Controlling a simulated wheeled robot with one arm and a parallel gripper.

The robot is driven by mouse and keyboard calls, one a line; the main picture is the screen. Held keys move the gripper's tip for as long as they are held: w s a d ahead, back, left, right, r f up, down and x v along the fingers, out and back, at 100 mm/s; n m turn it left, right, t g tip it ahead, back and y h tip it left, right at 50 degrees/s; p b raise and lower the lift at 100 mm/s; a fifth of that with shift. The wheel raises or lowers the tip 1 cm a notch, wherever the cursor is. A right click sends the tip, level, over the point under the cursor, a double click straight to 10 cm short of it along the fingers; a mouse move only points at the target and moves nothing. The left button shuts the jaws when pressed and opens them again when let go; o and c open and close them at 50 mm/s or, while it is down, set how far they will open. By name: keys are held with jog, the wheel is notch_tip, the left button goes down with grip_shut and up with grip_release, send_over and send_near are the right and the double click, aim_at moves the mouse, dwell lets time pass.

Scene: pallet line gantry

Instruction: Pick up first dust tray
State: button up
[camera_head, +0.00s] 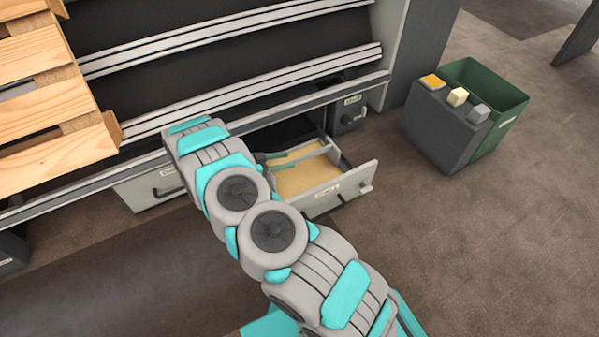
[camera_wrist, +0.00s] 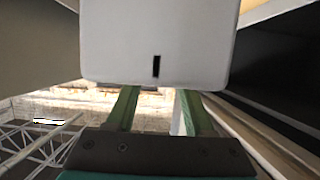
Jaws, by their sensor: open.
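An open dust tray (camera_head: 342,191) with a pale front, a label and a handle is pulled out below the machine. A layer of tan dust covers its floor. My gripper (camera_head: 287,161) is above the left part of this tray, partly hidden by my arm. In the wrist view, the two green fingers of my gripper (camera_wrist: 158,100) are apart with a gap between them. A large pale panel with a dark slot (camera_wrist: 156,66) covers the upper middle there and hides the fingertips. I cannot tell what the panel belongs to, or whether the fingers touch the tray.
A shut drawer (camera_head: 145,190) is left of my arm, and a dark unit with a handle (camera_head: 347,116) is right of the tray. A wooden pallet (camera_head: 45,100) is at upper left. Grey (camera_head: 440,128) and green (camera_head: 510,98) bins stand at right. Floor at lower right is clear.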

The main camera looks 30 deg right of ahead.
aim_at(298, 158)
jog(key=shift+s+r+x, duration=0.1)
jog(key=shift+r+x, duration=0.05)
jog(key=shift+x, duration=1.6)
jog(key=shift+s+r+x, duration=0.15)
jog(key=shift+r+x, duration=0.05)
jog(key=shift+x, duration=1.55)
jog(key=shift+d, duration=0.1)
grip_shut()
